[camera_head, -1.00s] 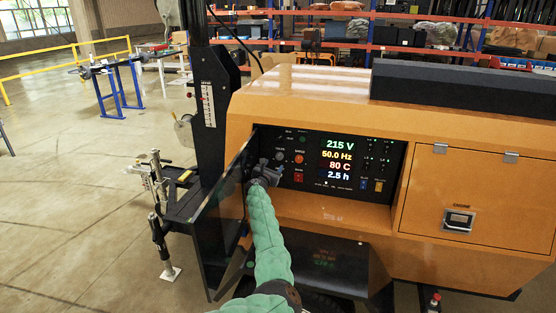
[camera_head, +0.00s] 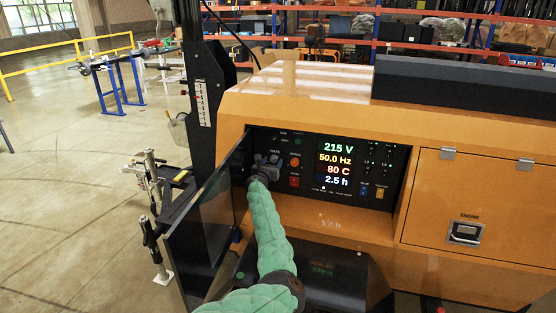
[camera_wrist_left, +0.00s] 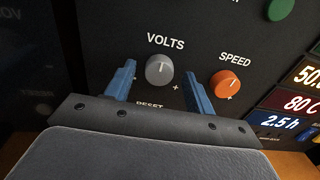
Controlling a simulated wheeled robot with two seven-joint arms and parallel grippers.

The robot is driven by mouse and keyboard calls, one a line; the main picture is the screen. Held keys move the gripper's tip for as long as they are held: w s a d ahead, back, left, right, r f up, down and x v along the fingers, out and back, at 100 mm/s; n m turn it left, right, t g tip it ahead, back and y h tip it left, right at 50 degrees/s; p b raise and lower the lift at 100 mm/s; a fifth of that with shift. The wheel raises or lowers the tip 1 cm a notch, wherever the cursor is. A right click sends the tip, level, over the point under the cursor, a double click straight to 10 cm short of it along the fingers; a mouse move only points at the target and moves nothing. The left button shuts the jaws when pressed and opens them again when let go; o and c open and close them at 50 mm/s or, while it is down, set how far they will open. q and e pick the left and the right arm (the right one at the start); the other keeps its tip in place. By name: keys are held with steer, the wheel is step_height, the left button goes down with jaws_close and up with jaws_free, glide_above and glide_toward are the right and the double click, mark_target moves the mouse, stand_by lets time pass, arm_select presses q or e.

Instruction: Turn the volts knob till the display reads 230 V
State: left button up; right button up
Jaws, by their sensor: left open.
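The volts knob (camera_wrist_left: 159,70) is a grey dial under the VOLTS label in the left wrist view, its white mark pointing about straight up. My left gripper (camera_wrist_left: 160,82) is open, with one blue finger on each side of the knob and a gap showing on both sides. In the head view the left gripper (camera_head: 266,164) is in front of the control panel and largely hides the knob. The display (camera_head: 338,148) reads 215 V on its top line, with 50.0 Hz, 80 C and 2.5 h below. My right gripper is not in view.
The orange speed knob (camera_wrist_left: 231,84) is just right of the right finger. A red button (camera_head: 294,182) sits below it on the panel. The open dark panel door (camera_head: 205,225) stands left of my arm. A closed engine door (camera_head: 470,220) is at the right.

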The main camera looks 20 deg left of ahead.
arm_select(q)
steer(key=shift+w, duration=0.3)
steer(key=shift+s+a+r, duration=0.1)
steer(key=shift+s+r, duration=0.05)
steer(key=shift+c, duration=0.2)
steer(key=c, duration=0.9)
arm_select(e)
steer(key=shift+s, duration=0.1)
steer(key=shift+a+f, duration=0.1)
arm_select(q)
steer(key=shift+m, duration=0.3)
steer(key=m+b, duration=0.3)
steer(key=m, duration=0.2)
steer(key=m+b, duration=0.4)
steer(key=m, duration=0.1)
steer(key=shift+d+m, duration=0.2)
steer(key=shift+m, duration=0.1)
steer(key=shift+m+b, duration=0.35)
steer(key=shift+m, duration=0.05)
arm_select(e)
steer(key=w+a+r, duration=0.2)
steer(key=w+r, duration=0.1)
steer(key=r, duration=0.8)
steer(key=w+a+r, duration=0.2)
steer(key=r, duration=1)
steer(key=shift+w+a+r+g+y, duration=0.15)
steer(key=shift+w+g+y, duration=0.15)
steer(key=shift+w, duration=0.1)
